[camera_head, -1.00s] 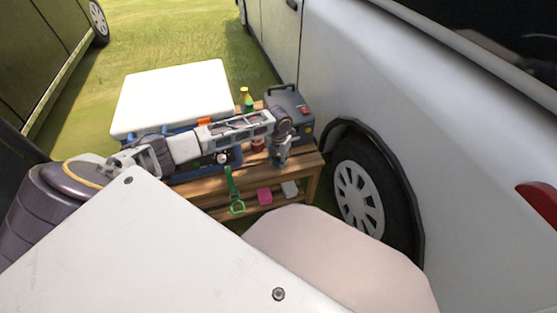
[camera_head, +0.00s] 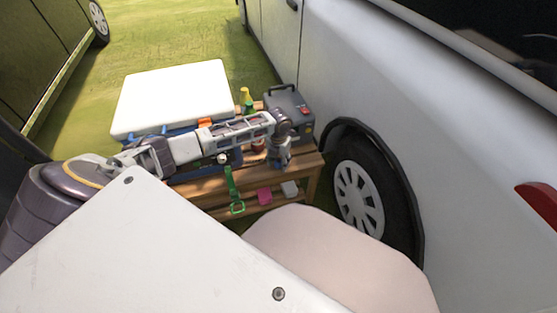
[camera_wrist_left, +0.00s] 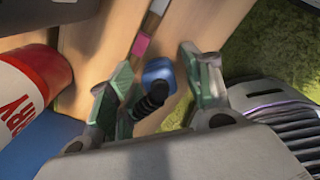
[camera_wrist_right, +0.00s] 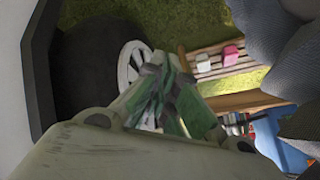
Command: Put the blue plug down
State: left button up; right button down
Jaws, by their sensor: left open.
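The blue plug (camera_wrist_left: 158,76), with a black ribbed end, stands on the wooden bench top in the left wrist view. It is between the fingers of my left gripper (camera_wrist_left: 160,66), which are open with a gap on each side of it. In the head view my left gripper (camera_head: 279,161) is over the right end of the wooden bench (camera_head: 310,164), and the plug cannot be made out there. My right gripper (camera_wrist_right: 166,82) shows only in the right wrist view, its fingertips together with nothing seen between them.
A grey toolbox (camera_head: 288,103) and a yellow-topped bottle (camera_head: 246,96) stand behind the left gripper. A white-lidded cooler (camera_head: 175,95) is at left. A white vehicle (camera_head: 450,130) stands close at right.

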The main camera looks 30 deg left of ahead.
aim_at(279, 159)
pick_arm(q)
jog(key=shift+r, duration=0.85)
notch_tip(279, 159, up, 12)
jog(key=p, duration=0.4)
jog(key=shift+f, duration=0.25)
pick_arm(e)
notch_tip(279, 159, up, 9)
jog(key=d+n+g+h, duration=0.1)
jog(key=d, duration=0.1)
jog(key=shift+s+g, duration=0.35)
jog(key=shift+g, duration=0.05)
pick_arm(q)
jog(key=s+d+f+n+t+h, duration=0.15)
jog(key=s+d+f+n, duration=0.25)
jog(key=s+d+n, duration=0.6)
jog(key=s+d+f+n+t+h, duration=0.15)
jog(key=s+d+f+n, duration=0.4)
jog(key=d, duration=0.75)
jog(key=s+a+r+n, duration=0.2)
jog(key=s+n, duration=0.2)
jog(key=n, duration=0.4)
jog(key=s+a+r+n+t, duration=0.1)
jog(key=s+n, duration=0.3)
jog(key=n, duration=0.5)
jog(key=shift+a+r, duration=0.35)
jog(key=shift+a, duration=0.2)
pick_arm(e)
jog(key=shift+f, duration=0.1)
